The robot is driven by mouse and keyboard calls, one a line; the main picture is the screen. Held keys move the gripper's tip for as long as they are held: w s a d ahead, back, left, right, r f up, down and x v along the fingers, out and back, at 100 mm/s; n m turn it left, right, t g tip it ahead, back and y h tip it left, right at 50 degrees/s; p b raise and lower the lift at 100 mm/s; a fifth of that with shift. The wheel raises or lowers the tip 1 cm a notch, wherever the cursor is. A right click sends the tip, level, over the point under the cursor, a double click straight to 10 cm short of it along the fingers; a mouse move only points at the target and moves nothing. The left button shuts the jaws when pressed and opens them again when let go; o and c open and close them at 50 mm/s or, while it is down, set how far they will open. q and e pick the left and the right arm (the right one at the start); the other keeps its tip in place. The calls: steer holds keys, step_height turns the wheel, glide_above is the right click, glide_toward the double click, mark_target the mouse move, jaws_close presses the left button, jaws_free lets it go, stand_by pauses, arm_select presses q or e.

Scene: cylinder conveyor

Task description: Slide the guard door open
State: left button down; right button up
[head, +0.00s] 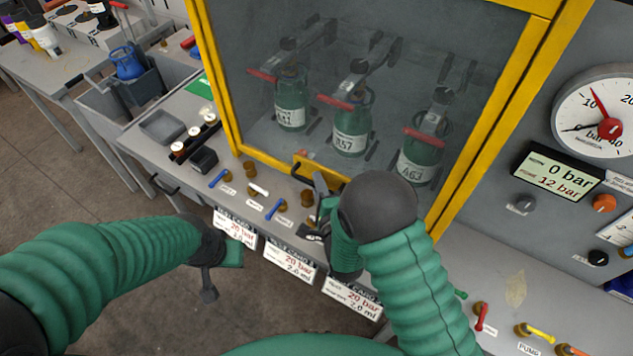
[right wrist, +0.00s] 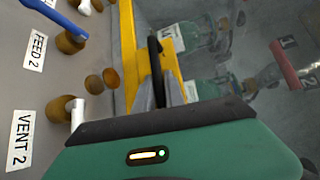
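The guard door (head: 232,128) is a clear panel in a yellow frame, standing across the front of the bay with green cylinders behind it. Its black handle (right wrist: 153,55) sits on a yellow plate at the door's lower edge; the plate also shows in the head view (head: 322,168). My right gripper (head: 319,190) is at this handle. In the right wrist view its two grey fingers (right wrist: 160,92) lie close on either side of the handle and appear shut on it. My left gripper (head: 212,280) hangs low in front of the bench, away from the door; its fingers are unclear.
Green cylinders (head: 350,142) with red-handled valves stand behind the panel. Brass valves with blue and white levers (head: 258,189) line the bench below the door, near my right gripper. A pressure gauge (head: 604,112) is at the right. A grey bin (head: 150,97) stands left.

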jaws_close()
arm_select(q)
steer(key=shift+a, duration=0.3)
arm_select(e)
steer(key=shift+a, duration=0.55)
